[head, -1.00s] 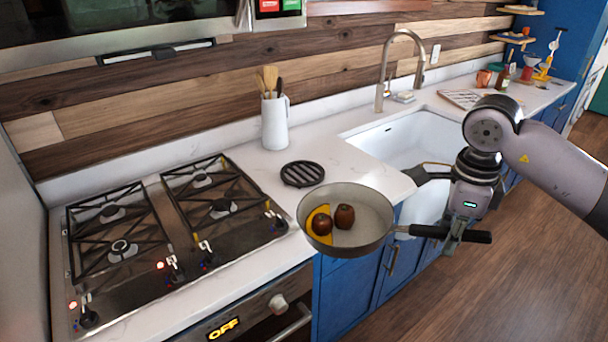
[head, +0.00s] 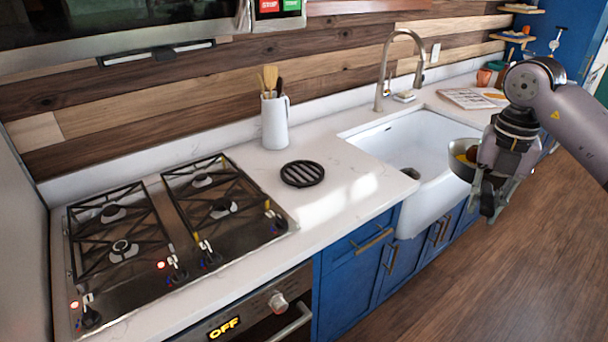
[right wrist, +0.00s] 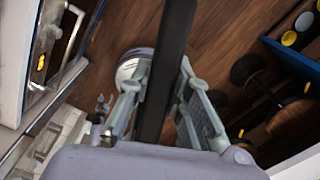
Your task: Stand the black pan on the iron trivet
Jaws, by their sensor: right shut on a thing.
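The round black iron trivet (head: 302,174) lies flat on the white counter, between the stove and the sink, with nothing on it. My right gripper (head: 490,190) is at the right, out in front of the counter near the sink. It is shut on the dark handle of the pan (head: 457,165). In the right wrist view the black handle (right wrist: 167,65) runs between the fingers. My left gripper is not in view.
The gas stove (head: 170,225) is left of the trivet. A white utensil crock (head: 275,122) stands behind it. The white sink (head: 420,150) with its tall faucet (head: 385,75) is to the right. The counter around the trivet is clear.

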